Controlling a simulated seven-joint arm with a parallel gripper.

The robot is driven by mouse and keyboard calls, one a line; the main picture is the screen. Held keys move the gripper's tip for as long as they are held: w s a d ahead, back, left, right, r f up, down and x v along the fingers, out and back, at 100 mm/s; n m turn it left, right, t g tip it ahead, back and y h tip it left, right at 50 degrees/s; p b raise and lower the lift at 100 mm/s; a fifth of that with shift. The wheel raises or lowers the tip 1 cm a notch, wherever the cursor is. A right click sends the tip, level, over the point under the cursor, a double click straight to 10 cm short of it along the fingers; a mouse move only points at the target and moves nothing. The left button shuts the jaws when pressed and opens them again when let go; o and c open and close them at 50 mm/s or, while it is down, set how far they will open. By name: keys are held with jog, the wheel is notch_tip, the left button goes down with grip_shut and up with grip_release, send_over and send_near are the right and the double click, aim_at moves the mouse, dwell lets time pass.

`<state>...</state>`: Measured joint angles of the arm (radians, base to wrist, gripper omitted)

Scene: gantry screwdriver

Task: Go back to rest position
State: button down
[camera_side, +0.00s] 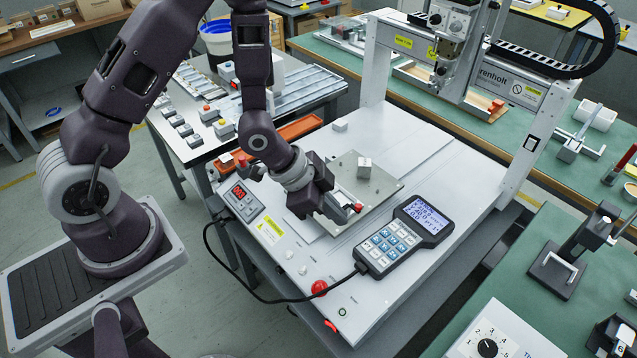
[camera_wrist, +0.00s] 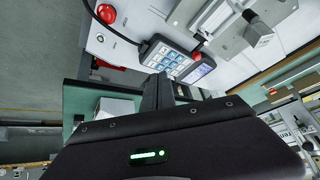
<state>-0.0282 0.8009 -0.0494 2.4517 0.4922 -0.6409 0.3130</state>
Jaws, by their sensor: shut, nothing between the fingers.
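My gripper (camera_side: 342,212) hangs low over the white machine bed (camera_side: 445,185) at the front edge of the grey fixture plate (camera_side: 388,187). Its fingers point toward the small red knob (camera_side: 358,207) of a clamp; I cannot tell whether they touch it. In the wrist view my gripper's dark fingers (camera_wrist: 158,90) are together and hold nothing. A small metal block (camera_side: 364,168) stands on the plate. The wrist view shows the plate (camera_wrist: 200,15) at the top, with the teach pendant (camera_wrist: 178,60) nearer the fingers.
The gantry frame (camera_side: 375,75) with its screwdriver head (camera_side: 455,40) rises behind the plate. The pendant (camera_side: 402,236) lies to the right of my gripper, its cable looping around the front. A red emergency button (camera_side: 319,288) sits at the front edge. A parts table (camera_side: 200,145) stands behind my arm.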

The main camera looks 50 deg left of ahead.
jog(key=s+a+r+n+y, duration=0.1)
jog(key=a+r, duration=0.2)
jog(key=r, duration=0.3)
jog(key=s+a+r+n+t+y, duration=0.1)
jog(key=a+r+n+y, duration=0.1)
jog(key=r, duration=0.3)
jog(key=s+a+r+n+y, duration=0.1)
jog(key=a+r, duration=0.2)
jog(key=r, duration=0.3)
jog(key=s+r+n, duration=0.2)
jog(key=s+r, duration=0.2)
jog(key=s, duration=0.4)
jog(key=s+r+n, duration=0.3)
jog(key=s+r, duration=0.2)
jog(key=s, duration=0.3)
jog(key=shift+s+d+r+g, duration=0.25)
jog(key=shift+d+g, duration=0.05)
jog(key=shift+d, duration=0.15)
